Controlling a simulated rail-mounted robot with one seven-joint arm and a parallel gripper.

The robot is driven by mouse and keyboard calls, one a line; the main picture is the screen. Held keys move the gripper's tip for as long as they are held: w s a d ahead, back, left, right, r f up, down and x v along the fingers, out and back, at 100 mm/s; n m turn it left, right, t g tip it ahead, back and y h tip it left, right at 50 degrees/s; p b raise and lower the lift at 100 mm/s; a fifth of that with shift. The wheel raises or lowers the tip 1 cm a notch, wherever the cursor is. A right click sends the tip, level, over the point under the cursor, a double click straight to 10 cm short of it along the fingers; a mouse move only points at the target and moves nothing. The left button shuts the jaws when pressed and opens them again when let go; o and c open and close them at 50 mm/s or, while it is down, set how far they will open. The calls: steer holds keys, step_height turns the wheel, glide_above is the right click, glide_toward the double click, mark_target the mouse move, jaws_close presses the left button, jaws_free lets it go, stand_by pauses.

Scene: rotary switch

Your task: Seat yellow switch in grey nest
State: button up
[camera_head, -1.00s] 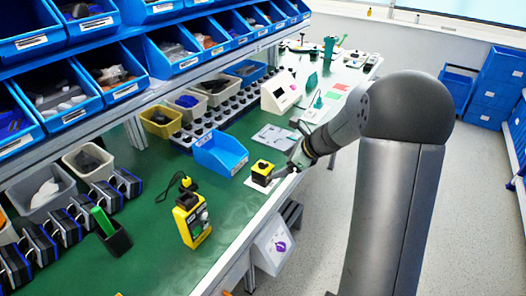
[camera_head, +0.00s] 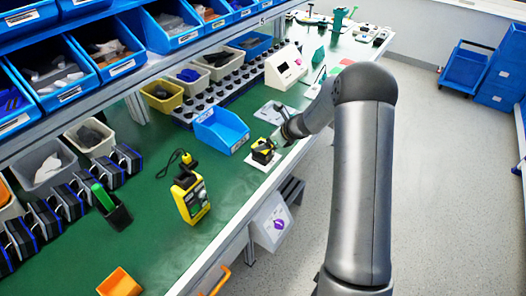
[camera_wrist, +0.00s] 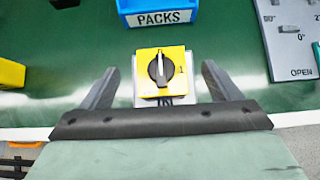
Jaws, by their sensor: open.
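The yellow switch (camera_head: 262,150) stands near the front edge of the green bench, on a pale grey-white base (camera_head: 259,163). In the wrist view the switch (camera_wrist: 174,58) shows a square yellow face with a black round knob and a light pointer bar lying nearly up and down. The pale base (camera_wrist: 140,97) shows around its edges; I cannot tell how deep the switch sits in it. My gripper (camera_wrist: 160,69) is open, one finger left and one right of the switch, with a gap on each side. In the head view my gripper (camera_head: 279,138) partly covers the switch.
A blue bin marked PACKS (camera_wrist: 158,10) stands just behind the switch. A grey plate marked OPEN (camera_wrist: 290,42) lies to the right. A yellow handheld device (camera_head: 190,195) stands left on the bench. Blue shelf bins (camera_head: 167,30) overhang the back.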

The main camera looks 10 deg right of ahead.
mark_target(264, 141)
steer(key=p+x, duration=0.1)
steer(key=x, duration=0.4)
steer(key=shift+w, duration=0.15)
steer(key=shift+c, duration=0.3)
steer(key=c, duration=1.1)
steer(key=shift+r, duration=0.1)
steer(key=shift+c, duration=0.2)
